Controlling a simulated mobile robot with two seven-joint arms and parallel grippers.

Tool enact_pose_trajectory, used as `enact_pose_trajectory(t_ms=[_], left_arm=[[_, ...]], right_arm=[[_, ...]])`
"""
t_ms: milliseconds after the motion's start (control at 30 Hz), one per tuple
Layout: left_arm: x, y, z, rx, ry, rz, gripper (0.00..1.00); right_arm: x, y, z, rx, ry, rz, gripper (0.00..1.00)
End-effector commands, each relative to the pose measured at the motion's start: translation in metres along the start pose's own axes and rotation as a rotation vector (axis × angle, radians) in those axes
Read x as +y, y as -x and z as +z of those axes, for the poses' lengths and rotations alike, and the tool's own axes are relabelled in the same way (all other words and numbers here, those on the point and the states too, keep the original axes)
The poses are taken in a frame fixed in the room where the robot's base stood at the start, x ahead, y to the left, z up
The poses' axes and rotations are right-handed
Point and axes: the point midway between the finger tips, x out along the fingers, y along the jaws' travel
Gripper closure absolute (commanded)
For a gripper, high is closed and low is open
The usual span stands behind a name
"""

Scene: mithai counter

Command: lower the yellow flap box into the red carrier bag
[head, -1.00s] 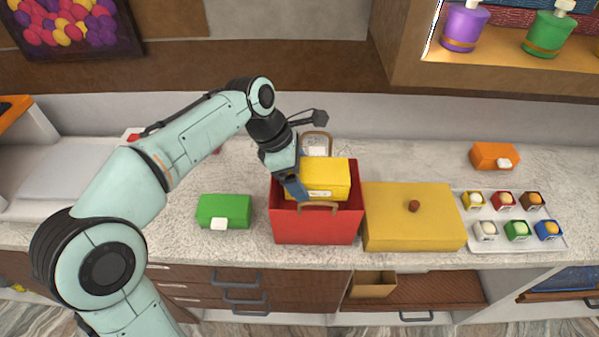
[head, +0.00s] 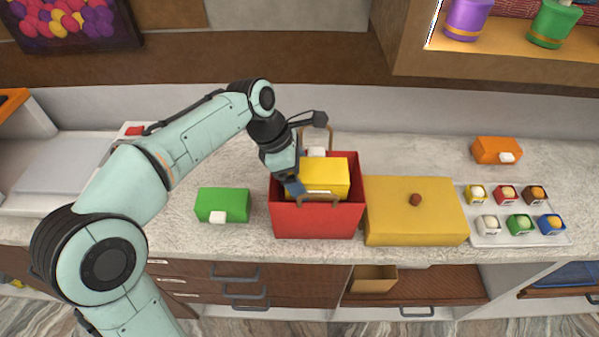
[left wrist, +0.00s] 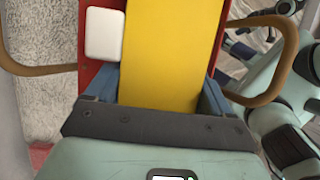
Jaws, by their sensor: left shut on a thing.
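The red carrier bag (head: 318,222) stands open on the counter, with a tan handle loop at front and back. The yellow flap box (head: 325,172) is inside the bag's mouth, its upper part showing above the front rim. Its lower part is hidden by the bag wall. My left gripper (head: 296,184) is shut on the yellow box from its left side. In the left wrist view the box (left wrist: 170,55) lies between the blue fingers (left wrist: 160,92), with red bag wall and both handles around it. My right gripper is not in view.
A green box (head: 224,203) sits left of the bag. A large yellow lidded box (head: 413,222) stands close on its right. Further right are a white tray (head: 478,240) of small sweet boxes and an orange box (head: 492,150).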

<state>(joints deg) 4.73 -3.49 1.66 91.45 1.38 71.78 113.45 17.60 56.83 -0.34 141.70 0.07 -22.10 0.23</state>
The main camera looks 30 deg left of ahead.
Motion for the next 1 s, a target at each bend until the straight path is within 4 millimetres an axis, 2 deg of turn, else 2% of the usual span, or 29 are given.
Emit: enact_pose_trajectory(t_ms=[267,733,1000], left_arm=[[0.000,-0.001,0.000,-0.001,0.000,0.001,0.52],[0.000,-0.021,-0.009,0.000,0.000,0.001,0.52],[0.000,-0.021,-0.009,-0.001,0.000,0.001,0.52]], right_arm=[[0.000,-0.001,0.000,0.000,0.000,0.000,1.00],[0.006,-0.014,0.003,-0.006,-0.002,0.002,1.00],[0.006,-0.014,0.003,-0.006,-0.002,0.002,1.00]])
